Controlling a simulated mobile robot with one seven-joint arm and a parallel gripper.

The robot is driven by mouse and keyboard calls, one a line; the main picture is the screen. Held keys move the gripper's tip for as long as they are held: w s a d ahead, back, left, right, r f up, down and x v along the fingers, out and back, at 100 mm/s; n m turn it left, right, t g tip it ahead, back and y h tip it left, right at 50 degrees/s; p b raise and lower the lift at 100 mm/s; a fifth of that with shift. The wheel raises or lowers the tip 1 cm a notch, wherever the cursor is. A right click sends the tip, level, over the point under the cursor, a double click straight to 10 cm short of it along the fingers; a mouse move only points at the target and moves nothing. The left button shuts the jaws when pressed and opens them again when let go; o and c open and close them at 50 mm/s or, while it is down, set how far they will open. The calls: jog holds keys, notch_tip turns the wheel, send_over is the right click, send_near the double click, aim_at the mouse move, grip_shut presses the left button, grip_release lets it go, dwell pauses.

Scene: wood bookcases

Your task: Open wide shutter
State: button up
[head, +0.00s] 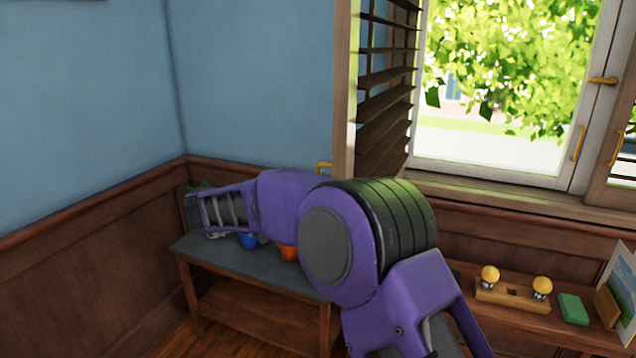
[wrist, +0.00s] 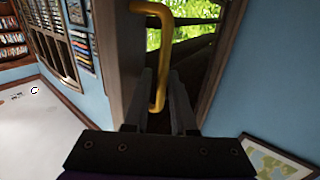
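The wooden slatted shutter (head: 388,95) stands swung out at an angle at the left side of the window in the head view. Its yellow handle (head: 323,167) shows just above my purple arm; the rest of the handle is hidden there. In the wrist view the yellow handle (wrist: 161,65) runs down between the two fingers of my gripper (wrist: 162,80). The fingers look apart, with small gaps beside the handle.
A low grey-topped bench (head: 215,250) with small coloured objects stands in the corner behind my arm. A shelf at right holds a wooden block with yellow knobs (head: 512,292), a green block (head: 573,309) and a picture (head: 622,285). Another shutter (head: 625,175) shows at the right edge.

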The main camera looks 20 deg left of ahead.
jog(key=shift+o, duration=1)
jog(key=shift+f, duration=0.1)
jog(key=shift+a, duration=0.1)
jog(key=shift+s+a, duration=0.1)
jog(key=shift+s, duration=0.05)
jog(key=v, duration=1.7)
jog(key=shift+s, duration=0.15)
